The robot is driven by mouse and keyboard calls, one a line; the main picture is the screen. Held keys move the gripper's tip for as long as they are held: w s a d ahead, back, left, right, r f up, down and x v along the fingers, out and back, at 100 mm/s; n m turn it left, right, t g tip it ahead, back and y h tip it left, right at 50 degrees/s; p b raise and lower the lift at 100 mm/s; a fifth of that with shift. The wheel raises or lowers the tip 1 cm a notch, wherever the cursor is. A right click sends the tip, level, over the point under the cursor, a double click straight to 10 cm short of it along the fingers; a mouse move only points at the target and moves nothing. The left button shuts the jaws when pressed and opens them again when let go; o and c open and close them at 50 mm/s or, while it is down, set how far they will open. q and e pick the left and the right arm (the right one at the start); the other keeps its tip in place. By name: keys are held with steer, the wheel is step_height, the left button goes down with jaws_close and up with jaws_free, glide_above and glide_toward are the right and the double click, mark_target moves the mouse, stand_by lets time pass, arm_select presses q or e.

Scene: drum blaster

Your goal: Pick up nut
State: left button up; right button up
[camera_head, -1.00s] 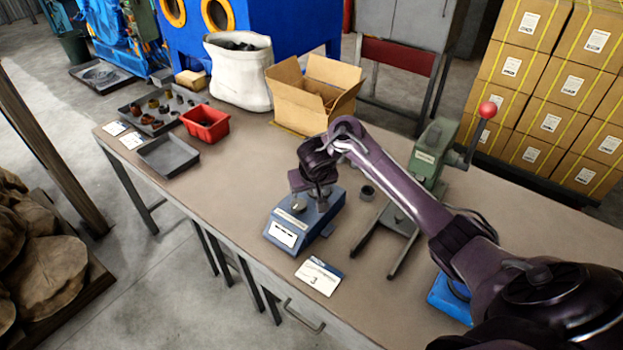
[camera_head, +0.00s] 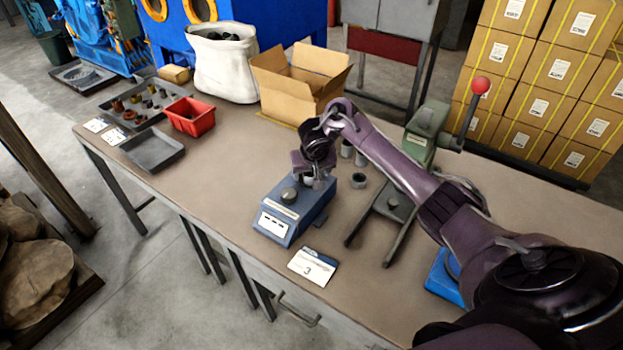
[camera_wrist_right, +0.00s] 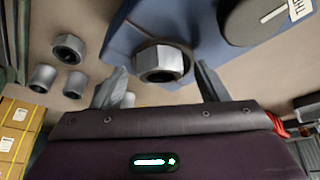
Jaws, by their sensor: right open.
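A grey hex nut (camera_wrist_right: 160,64) with a dark hole sits at the blue device (camera_head: 290,212), near its round dark knob (camera_head: 290,194). In the right wrist view the nut lies between the two fingertips of my right gripper (camera_wrist_right: 161,72), with gaps on both sides. My right gripper (camera_head: 314,183) is open and hangs over the back part of the device in the head view, where it partly hides the nut. Other grey nuts stand on the table beside the device, one clear of my arm (camera_head: 359,181). My left gripper is out of view.
A green lever press (camera_head: 425,130) with a red knob stands right of the device. A card (camera_head: 313,267) lies in front. An open cardboard box (camera_head: 295,92), red bin (camera_head: 190,116) and grey tray (camera_head: 153,150) are farther left. The table between tray and device is clear.

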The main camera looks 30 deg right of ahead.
steer(key=c, duration=1.3)
steer(key=shift+r, duration=0.1)
